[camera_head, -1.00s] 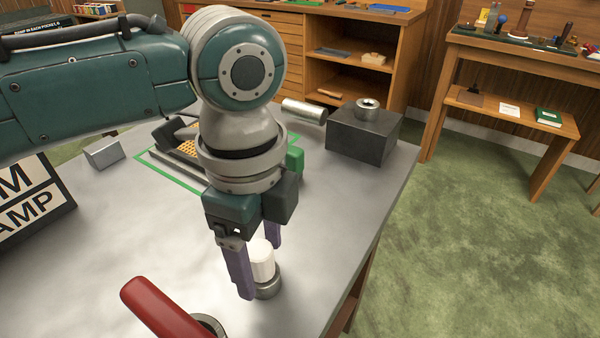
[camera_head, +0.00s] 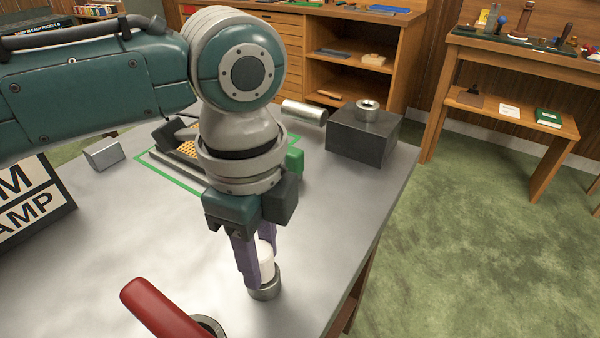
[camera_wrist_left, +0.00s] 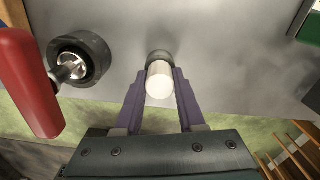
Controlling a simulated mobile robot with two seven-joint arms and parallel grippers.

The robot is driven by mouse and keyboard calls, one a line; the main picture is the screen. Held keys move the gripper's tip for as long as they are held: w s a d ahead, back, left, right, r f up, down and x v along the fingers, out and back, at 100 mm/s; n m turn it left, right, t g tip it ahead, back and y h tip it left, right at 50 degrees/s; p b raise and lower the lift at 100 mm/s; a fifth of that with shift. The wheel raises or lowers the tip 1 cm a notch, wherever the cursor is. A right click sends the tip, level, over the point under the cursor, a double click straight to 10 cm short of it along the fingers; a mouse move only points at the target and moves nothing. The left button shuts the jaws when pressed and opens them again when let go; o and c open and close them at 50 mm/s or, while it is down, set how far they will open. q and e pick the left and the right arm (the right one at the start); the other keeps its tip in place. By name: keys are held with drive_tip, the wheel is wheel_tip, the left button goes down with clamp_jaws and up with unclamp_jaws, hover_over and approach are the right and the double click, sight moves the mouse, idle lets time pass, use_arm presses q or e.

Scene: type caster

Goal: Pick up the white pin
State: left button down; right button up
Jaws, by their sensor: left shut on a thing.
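The white pin (camera_head: 266,262) stands upright in a small round metal holder (camera_head: 265,288) near the table's front right edge. In the left wrist view the pin (camera_wrist_left: 159,82) sits between the purple fingers. My left gripper (camera_head: 259,272) points down and is shut on the pin, with a finger on each side of it. One finger hides part of the pin in the head view. My right gripper is not in view.
A red handle (camera_head: 160,310) on a round metal base stands left of the pin, also seen in the left wrist view (camera_wrist_left: 28,85). A dark block (camera_head: 362,137) with a metal ring on top stands at the back right.

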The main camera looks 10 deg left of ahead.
sight(259, 249)
use_arm(q)
wheel_tip(259, 249, up, 20)
drive_tip(key=p, duration=0.3)
drive_tip(key=shift+p, duration=0.3)
